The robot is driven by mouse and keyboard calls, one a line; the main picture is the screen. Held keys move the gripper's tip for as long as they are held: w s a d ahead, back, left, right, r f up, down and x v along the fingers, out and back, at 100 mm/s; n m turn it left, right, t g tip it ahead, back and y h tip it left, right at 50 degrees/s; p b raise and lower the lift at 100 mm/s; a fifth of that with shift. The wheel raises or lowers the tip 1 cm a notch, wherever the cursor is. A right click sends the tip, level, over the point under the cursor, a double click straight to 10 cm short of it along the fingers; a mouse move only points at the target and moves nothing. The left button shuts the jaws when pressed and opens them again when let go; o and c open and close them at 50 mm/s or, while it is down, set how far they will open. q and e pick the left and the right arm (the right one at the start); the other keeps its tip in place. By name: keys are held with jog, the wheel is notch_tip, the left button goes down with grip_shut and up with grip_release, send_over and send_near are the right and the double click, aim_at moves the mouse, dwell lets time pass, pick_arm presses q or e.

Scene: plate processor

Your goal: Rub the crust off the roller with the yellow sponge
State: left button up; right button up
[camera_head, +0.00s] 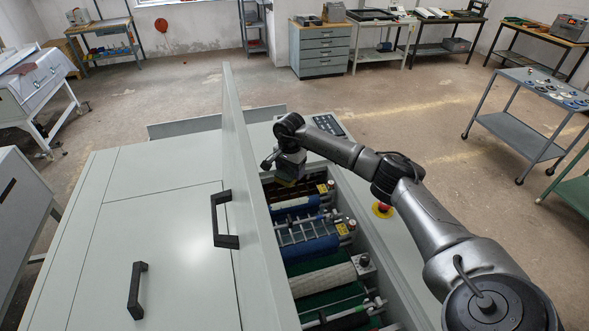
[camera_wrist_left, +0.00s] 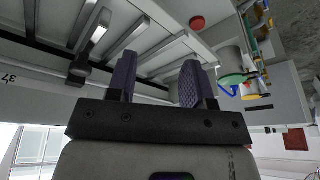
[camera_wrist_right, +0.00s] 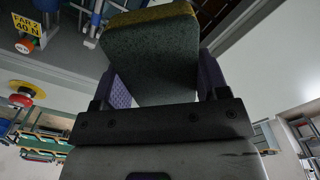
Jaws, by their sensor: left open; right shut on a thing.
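My right gripper (camera_head: 289,170) is shut on a sponge block and hangs over the far end of the open roller bay. The sponge (camera_wrist_right: 150,55) has a dark grey-green body and a yellow layer on its outer end. In the head view the sponge (camera_head: 286,182) is small and dark. Below and nearer lie a far blue roller (camera_head: 295,204), a larger blue roller (camera_head: 312,249) and a cream roller (camera_head: 322,281). I cannot tell which carries crust. My left gripper (camera_wrist_left: 158,82) is open and empty; it shows only in the left wrist view.
The raised lid panel (camera_head: 245,180) stands along the bay's left side and hides part of it. A red emergency button (camera_head: 382,208) sits on the right rim. A control panel (camera_head: 329,125) is at the far end. Cross bars and brackets lie between the rollers.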

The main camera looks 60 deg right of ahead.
jog(key=shift+f+b, duration=0.45)
jog(key=shift+f, duration=0.4)
notch_tip(320, 180, down, 5)
jog(key=b, duration=0.3)
jog(key=shift+r, duration=0.15)
